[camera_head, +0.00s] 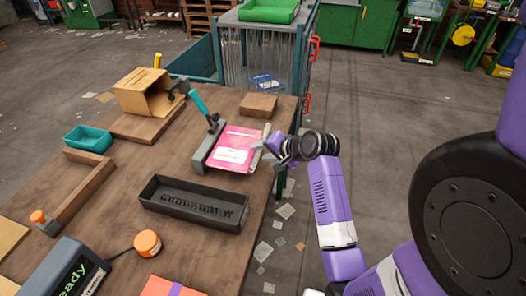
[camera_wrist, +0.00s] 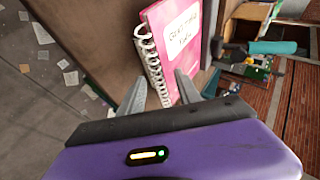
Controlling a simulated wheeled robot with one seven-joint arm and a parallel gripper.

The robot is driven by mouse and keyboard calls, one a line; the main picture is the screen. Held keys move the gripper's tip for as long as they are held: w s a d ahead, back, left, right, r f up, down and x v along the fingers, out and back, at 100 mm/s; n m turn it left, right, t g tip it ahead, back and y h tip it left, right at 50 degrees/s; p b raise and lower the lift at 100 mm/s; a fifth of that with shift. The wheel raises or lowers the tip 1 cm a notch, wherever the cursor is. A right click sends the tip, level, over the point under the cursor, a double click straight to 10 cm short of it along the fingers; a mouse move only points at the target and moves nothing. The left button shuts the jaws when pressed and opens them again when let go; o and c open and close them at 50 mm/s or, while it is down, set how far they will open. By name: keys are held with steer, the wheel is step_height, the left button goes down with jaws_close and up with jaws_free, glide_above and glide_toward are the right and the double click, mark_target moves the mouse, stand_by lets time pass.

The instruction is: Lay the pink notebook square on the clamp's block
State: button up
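The pink notebook (camera_head: 240,138) lies cover up near the table's right edge, its left side against the grey bar (camera_head: 203,152) of the clamp. The clamp's teal lever (camera_head: 199,101) is raised. I cannot tell what lies under the notebook. My gripper (camera_head: 268,153) is at the notebook's right, spiral-bound edge. In the wrist view the notebook (camera_wrist: 186,38) shows its white label and spiral. My fingers (camera_wrist: 160,77) stand apart, with the spiral edge between them; one finger overlaps the cover in the picture. A gap seems to show beside the spiral; contact is unclear.
A wooden block (camera_head: 258,105) sits behind the notebook. A dark tray (camera_head: 193,217) with raised lettering stands in front. Open floor lies right of the table.

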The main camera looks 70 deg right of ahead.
steer(key=v, duration=0.7)
steer(key=shift+s+r, duration=0.25)
steer(key=shift+s, duration=0.05)
steer(key=shift+a, duration=0.1)
steer(key=d+r+n+t+h, duration=0.1)
steer(key=d+r+n+h, duration=0.1)
steer(key=d+r+h, duration=0.25)
steer(key=a+r+n+t, duration=0.1)
steer(key=a+n+t, duration=0.5)
steer(key=a, duration=1.5)
steer(key=s+a+n+y, duration=0.3)
steer(key=s+a, duration=0.1)
steer(key=a, duration=0.2)
steer(key=s+a+f+n+g+y, duration=0.1)
steer(key=s+a+n+y, duration=0.2)
steer(key=a, duration=0.4)
steer(key=s+a+f+n+y, duration=0.1)
steer(key=s+a+n+y, duration=0.2)
steer(key=a, duration=0.4)
steer(key=shift+s+n, duration=0.85)
steer(key=shift+n, duration=0.15)
